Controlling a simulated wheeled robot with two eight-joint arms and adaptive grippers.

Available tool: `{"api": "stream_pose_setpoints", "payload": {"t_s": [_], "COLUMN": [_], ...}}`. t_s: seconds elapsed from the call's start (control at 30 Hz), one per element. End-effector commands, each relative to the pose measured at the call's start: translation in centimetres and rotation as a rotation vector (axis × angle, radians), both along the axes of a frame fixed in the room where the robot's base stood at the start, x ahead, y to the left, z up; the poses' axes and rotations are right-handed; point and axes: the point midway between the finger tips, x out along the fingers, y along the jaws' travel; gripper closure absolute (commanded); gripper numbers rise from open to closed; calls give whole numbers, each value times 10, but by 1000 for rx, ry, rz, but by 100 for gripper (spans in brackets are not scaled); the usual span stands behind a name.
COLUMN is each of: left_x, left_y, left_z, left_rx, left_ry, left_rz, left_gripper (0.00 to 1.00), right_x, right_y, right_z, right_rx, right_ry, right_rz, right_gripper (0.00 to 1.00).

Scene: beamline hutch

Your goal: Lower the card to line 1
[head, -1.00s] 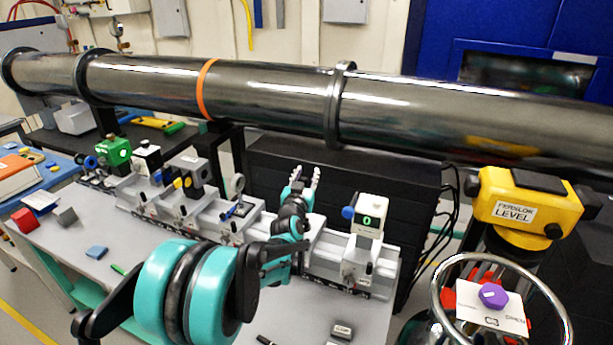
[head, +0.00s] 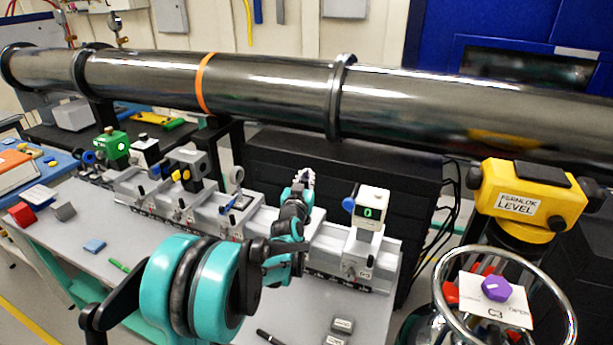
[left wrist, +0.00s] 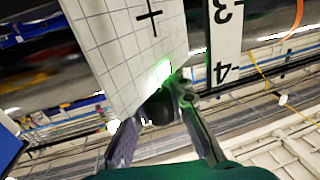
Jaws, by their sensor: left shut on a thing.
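The card (left wrist: 125,45) is a white, gridded plate with a black cross, tilted in the left wrist view. A bright green spot lies at its lower right edge. In the head view my left gripper (head: 304,180) is above the rail, left of the carriage with a green 0 display (head: 369,212). I cannot make out the card there. My right gripper is not in view.
A long steel pipe (head: 270,85) crosses behind the rail. Several optics carriages stand to the left, including a green block (head: 112,145). A yellow level (head: 530,195) and a round metal ring (head: 440,290) stand at right. The bench front holds small loose blocks and a pen.

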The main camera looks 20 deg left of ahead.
Motion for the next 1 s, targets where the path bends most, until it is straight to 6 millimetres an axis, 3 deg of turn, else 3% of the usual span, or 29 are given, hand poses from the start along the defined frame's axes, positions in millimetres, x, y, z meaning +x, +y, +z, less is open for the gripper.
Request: {"api": "stream_pose_setpoints", "payload": {"t_s": [0.03, 0.1, 0.57, 1.0], "left_x": [0, 0, -7, -92], "left_y": [0, 0, -2, -24], "left_z": [1, 1, 0, 0], "left_rx": [0, 0, 1, 0], "left_ry": [0, 0, 0, 0], "left_rz": [0, 0, 0, 0], "left_gripper": [79, 64, 64, 64], "right_x": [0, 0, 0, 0], "right_y": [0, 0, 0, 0], "right_z": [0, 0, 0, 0], "right_rx": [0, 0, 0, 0], "right_ry": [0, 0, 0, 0], "right_rz": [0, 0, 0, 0], "right_gripper": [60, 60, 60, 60]}}
